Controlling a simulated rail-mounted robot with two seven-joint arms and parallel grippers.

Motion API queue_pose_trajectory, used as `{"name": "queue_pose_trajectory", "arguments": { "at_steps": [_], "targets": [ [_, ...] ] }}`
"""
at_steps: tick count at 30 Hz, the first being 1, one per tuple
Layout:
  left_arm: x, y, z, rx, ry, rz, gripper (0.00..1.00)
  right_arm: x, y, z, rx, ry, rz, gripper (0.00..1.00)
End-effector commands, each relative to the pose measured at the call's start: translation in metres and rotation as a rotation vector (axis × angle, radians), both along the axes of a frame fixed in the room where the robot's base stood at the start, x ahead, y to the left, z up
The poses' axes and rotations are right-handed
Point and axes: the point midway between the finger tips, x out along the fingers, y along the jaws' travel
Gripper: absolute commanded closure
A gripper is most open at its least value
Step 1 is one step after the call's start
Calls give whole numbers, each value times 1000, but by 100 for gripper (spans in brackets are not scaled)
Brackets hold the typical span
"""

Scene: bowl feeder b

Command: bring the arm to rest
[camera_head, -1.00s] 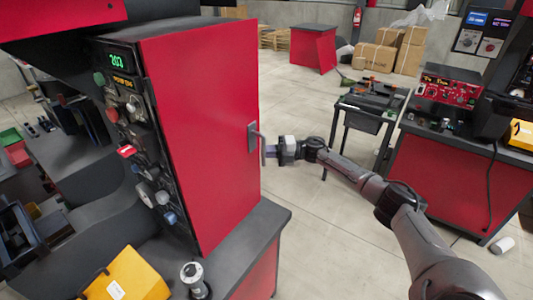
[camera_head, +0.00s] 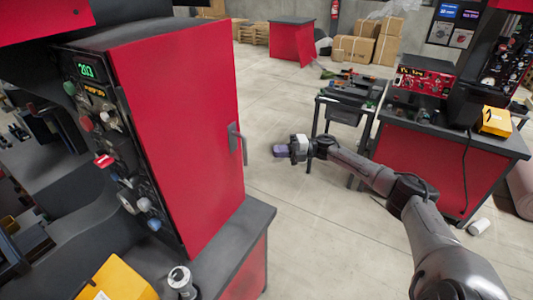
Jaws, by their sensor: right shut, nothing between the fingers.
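My right arm comes in from the lower right and reaches toward the red cabinet. Its right gripper (camera_head: 279,151) is shut and empty, held in the air over the floor. It is a short gap to the right of the grey door handle (camera_head: 238,144) and does not touch it. The handle is on the red cabinet door (camera_head: 185,135), which looks closed. My left gripper is not in view.
A control panel (camera_head: 110,135) with knobs and a green display is on the cabinet's left side. A small black table (camera_head: 345,110) and a red workbench (camera_head: 425,165) stand at the right. Cardboard boxes (camera_head: 355,48) are at the back. The floor (camera_head: 300,215) between is clear.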

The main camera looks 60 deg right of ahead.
Motion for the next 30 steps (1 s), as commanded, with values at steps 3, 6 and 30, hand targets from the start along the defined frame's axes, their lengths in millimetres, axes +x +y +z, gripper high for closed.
{"name": "queue_pose_trajectory", "arguments": {
  "at_steps": [3, 6, 30],
  "targets": [
    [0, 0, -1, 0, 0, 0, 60, -10, -11, 0, -1, 2, -1, 100],
    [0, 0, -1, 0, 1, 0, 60, -15, -17, 0, -2, 1, -1, 100],
    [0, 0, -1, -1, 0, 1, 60, 22, -102, -6, 22, 70, -593, 100]
  ]
}}
